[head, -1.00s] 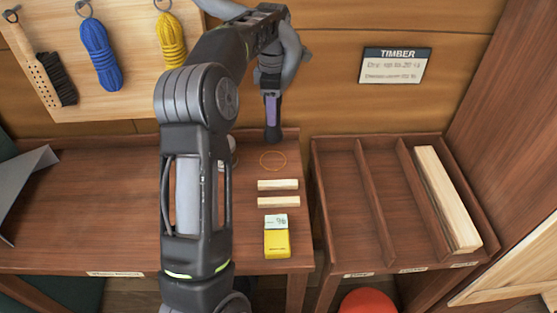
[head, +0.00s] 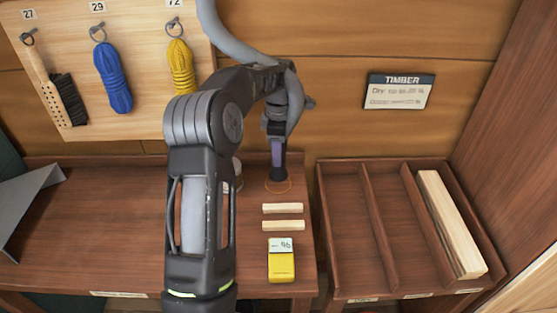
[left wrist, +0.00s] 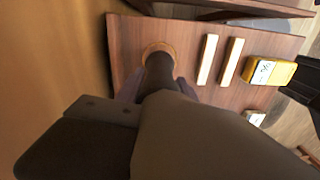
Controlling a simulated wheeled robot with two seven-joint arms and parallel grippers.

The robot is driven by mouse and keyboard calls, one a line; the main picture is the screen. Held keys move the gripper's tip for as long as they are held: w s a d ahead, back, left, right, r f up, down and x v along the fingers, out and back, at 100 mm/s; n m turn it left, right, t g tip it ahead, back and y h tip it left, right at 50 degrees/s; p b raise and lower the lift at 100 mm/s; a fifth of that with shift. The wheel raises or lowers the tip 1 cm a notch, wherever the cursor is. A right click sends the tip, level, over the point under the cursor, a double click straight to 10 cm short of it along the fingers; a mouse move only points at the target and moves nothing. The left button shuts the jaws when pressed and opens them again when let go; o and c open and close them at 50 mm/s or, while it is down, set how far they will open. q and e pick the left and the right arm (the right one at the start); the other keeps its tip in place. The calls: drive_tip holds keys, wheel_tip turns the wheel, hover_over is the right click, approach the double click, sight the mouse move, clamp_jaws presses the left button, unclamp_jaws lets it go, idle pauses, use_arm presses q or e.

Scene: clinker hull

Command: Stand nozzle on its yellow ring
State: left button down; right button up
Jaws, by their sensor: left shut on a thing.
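My left gripper (head: 278,160) points down over the workbench, its purplish fingers shut on the dark nozzle (head: 278,175). The nozzle looks upright. The thin yellow-orange ring (head: 288,189) is marked on the bench top, and the nozzle's lower end shows inside it. In the left wrist view the nozzle (left wrist: 159,72) runs between the fingers and its far end lies within the ring (left wrist: 148,51). I cannot tell whether the nozzle touches the bench. My right gripper is out of view.
Two pale wooden strips (head: 282,208) (head: 283,225) and a yellow box (head: 281,266) lie in front of the ring. A timber tray (head: 345,164) with dividers stands to the right. My arm hides part of the bench, with a whitish object (head: 238,172) beside it.

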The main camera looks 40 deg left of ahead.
use_arm(q)
wheel_tip(320, 180, down, 3)
drive_tip(key=shift+r+p, duration=0.1)
drive_tip(key=shift+p, duration=0.4)
drive_tip(key=shift+f, duration=0.4)
drive_tip(key=shift+f, duration=0.15)
drive_tip(key=c, duration=0.7)
unclamp_jaws()
drive_tip(key=shift+c, duration=0.2)
